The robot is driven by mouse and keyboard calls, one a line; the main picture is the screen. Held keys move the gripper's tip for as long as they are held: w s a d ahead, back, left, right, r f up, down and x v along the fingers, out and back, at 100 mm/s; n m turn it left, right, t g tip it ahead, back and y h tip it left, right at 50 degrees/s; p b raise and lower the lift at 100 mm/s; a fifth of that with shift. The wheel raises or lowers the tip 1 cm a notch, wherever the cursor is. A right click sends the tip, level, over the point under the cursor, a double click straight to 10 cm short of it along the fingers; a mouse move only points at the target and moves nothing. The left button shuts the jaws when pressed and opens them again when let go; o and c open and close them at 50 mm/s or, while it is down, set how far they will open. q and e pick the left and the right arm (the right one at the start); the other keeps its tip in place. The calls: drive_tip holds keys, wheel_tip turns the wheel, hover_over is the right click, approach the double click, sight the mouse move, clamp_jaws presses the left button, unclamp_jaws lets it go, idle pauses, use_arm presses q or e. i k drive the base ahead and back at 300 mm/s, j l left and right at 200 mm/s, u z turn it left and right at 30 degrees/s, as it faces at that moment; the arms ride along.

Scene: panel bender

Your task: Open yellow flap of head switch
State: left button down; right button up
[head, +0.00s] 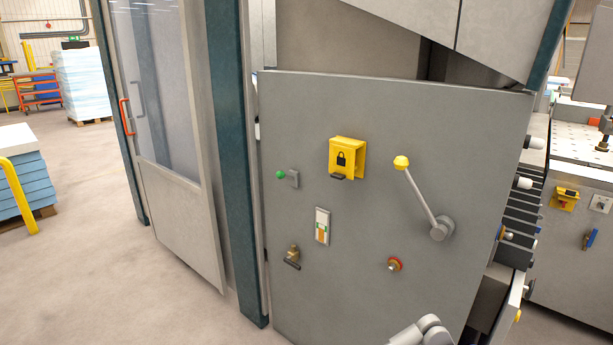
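The yellow flap (346,156) with a black padlock symbol is on the upper middle of the grey panel (345,215). It stands out from the panel like a cover, and a small dark part (337,177) shows under its lower edge. What lies behind the flap is hidden. Part of one of my arms shows at the bottom edge, well below the flap, but no gripper fingers are in the picture.
A teal post (236,170) stands left.

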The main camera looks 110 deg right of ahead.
sight(342, 166)
drive_tip(key=k+l+z, duration=0.1)
drive_tip(key=k+z, duration=0.15)
drive_tip(key=k, duration=0.4)
drive_tip(key=z, duration=3.4)
drive_tip(key=i+j+z, duration=0.1)
drive_tip(key=j, duration=0.4)
drive_tip(key=i+j+z, duration=0.15)
drive_tip(key=j, duration=0.3)
drive_tip(key=k, duration=0.05)
